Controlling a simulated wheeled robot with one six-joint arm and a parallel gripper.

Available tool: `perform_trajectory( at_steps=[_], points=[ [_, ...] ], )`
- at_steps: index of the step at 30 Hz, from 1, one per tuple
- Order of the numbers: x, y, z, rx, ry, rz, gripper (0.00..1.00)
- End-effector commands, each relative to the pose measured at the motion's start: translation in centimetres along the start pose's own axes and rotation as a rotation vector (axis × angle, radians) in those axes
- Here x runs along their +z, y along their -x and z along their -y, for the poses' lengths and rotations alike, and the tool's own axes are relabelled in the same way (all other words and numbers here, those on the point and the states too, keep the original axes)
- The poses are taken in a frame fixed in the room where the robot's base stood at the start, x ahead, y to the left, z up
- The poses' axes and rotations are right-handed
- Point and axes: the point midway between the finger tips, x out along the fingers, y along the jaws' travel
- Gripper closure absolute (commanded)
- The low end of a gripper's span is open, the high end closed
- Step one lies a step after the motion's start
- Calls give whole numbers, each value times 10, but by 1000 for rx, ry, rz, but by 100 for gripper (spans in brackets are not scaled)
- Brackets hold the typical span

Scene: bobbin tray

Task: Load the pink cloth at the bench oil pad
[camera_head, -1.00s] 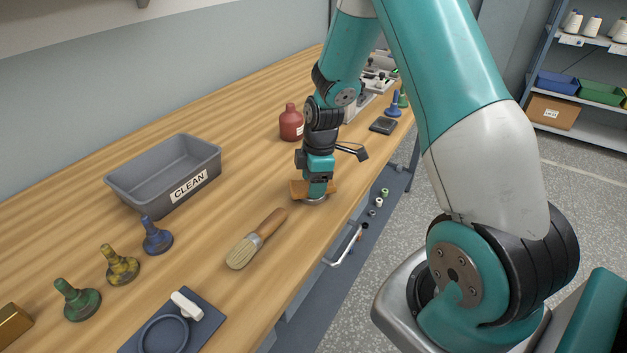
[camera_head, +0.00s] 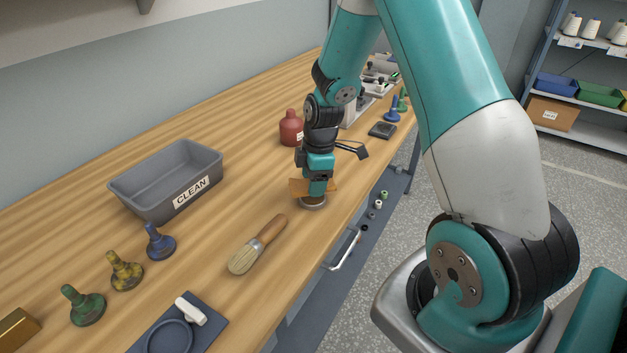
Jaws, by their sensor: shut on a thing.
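My gripper (camera_head: 314,190) is low over the bench, near its front edge, and shut on a flat orange-brown piece (camera_head: 298,186) that sticks out on both sides of the fingers. I cannot tell whether this piece is cloth. Just below it is a small round grey disc (camera_head: 313,203) on the bench, partly hidden by the gripper. I see no clearly pink cloth. A small dark square pad (camera_head: 382,130) lies farther back on the bench; I cannot tell whether it is the oil pad.
A grey bin marked CLEAN (camera_head: 192,194) stands at left. A brush (camera_head: 258,245) lies in front of my gripper. Blue (camera_head: 160,243), yellow (camera_head: 126,272) and green (camera_head: 83,307) knobbed pieces stand front left. A red bottle (camera_head: 291,129) stands behind the arm.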

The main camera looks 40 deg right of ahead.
Motion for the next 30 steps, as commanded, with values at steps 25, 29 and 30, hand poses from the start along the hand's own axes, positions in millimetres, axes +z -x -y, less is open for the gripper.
perform_trajectory(
  at_steps=[25, 29, 30],
  points=[
    [-5, 44, 0, 1, 0, 0, 60],
    [-5, 44, 0, 1, 0, 0, 60],
    [-5, 44, 0, 1, 0, 0, 60]
  ],
)
